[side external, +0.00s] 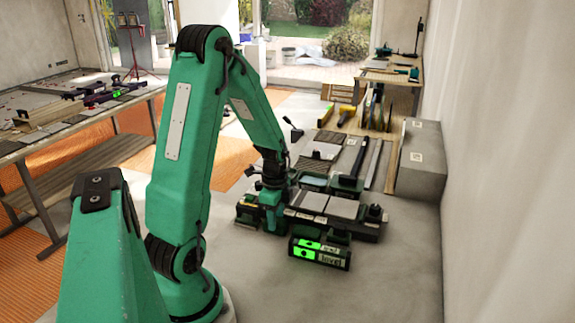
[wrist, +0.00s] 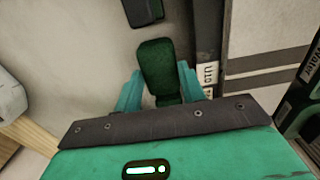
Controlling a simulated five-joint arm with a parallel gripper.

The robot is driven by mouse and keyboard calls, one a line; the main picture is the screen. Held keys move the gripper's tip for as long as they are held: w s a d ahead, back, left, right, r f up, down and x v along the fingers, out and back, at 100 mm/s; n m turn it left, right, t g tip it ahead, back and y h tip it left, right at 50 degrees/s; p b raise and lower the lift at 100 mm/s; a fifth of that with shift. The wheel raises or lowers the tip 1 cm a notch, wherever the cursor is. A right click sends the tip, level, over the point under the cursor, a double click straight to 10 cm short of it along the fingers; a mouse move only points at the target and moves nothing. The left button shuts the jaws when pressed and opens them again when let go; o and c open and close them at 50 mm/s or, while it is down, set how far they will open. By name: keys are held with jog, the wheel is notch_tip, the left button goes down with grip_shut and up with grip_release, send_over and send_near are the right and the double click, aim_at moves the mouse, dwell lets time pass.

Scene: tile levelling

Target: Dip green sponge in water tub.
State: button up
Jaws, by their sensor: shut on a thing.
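My gripper shows in the wrist view (wrist: 158,82) with its two teal fingers on either side of a dark green sponge (wrist: 157,62). The fingers are shut on the sponge, which sticks out beyond them. In the side view my gripper (side external: 271,207) is low over the left part of the work area, and the sponge cannot be made out there. At the right edge of the wrist view is a dark container (wrist: 303,85) with a partly cut-off label that seems to begin "WAT". I cannot see any water in it.
A black level with bright green windows (side external: 320,252) stands in front of the work area. Pale tiles (side external: 343,208) lie behind it. A grey block (side external: 419,160) stands by the right wall. Another dark object (wrist: 143,11) lies beyond the sponge. The front right floor is clear.

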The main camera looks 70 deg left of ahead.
jog(key=shift+r, duration=3.95)
jog(key=shift+w, duration=0.1)
jog(key=w+a+r, duration=0.3)
jog(key=w+a, duration=1.1)
jog(key=w, duration=0.5)
jog(key=shift+w+a+r, duration=0.2)
jog(key=shift+w+a, duration=0.1)
jog(key=shift+a, duration=0.1)
jog(key=shift+f, duration=0.15)
jog(key=shift+f, duration=4.3)
jog(key=shift+r, duration=2.25)
